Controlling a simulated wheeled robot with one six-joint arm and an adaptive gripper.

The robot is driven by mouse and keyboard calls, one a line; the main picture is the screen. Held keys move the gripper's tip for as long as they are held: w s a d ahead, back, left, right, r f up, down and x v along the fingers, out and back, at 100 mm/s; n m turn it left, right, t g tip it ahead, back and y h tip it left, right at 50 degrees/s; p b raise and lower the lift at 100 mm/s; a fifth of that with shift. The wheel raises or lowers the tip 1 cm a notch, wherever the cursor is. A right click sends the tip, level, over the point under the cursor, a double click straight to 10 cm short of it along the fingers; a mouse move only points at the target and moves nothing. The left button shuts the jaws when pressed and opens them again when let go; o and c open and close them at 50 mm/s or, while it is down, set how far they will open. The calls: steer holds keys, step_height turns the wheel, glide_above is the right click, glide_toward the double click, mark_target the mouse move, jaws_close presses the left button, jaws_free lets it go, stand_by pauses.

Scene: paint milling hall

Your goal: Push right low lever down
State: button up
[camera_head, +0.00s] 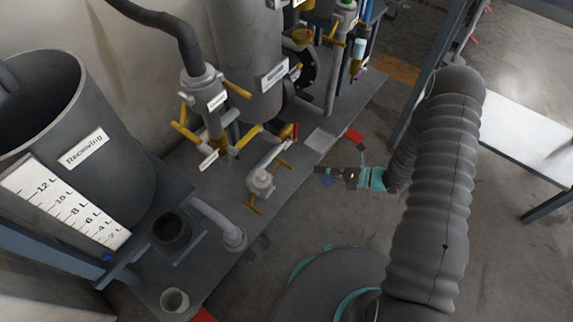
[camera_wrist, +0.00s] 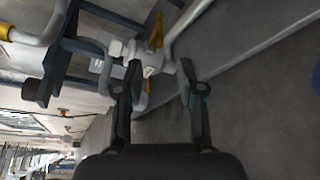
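A low grey valve (camera_head: 261,182) stands near the plinth's front edge in the head view. One yellow lever (camera_head: 254,208) sticks out below it and another yellow lever (camera_head: 285,164) at its upper right. I cannot tell for sure which is the right low lever. My gripper (camera_head: 337,172) is right of this valve, apart from it, beyond the plinth edge. In the wrist view, my gripper (camera_wrist: 160,70) is open and empty. A pale valve (camera_wrist: 148,60) with a yellow lever (camera_wrist: 156,32) shows beyond the fingertips, partly hidden by the left finger.
The receiving tank (camera_head: 105,185) stands at the left. A taller valve (camera_head: 208,105) with yellow handles and a grey vessel (camera_head: 245,60) stand behind the low valve. The grey plinth (camera_head: 320,140) carries the pipework. Blue-grey frame posts (camera_head: 420,85) rise at the right. Floor near my gripper is clear.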

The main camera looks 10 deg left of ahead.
mark_target(287, 165)
steer(key=x, duration=1.2)
steer(key=shift+a, duration=0.4)
jaws_close()
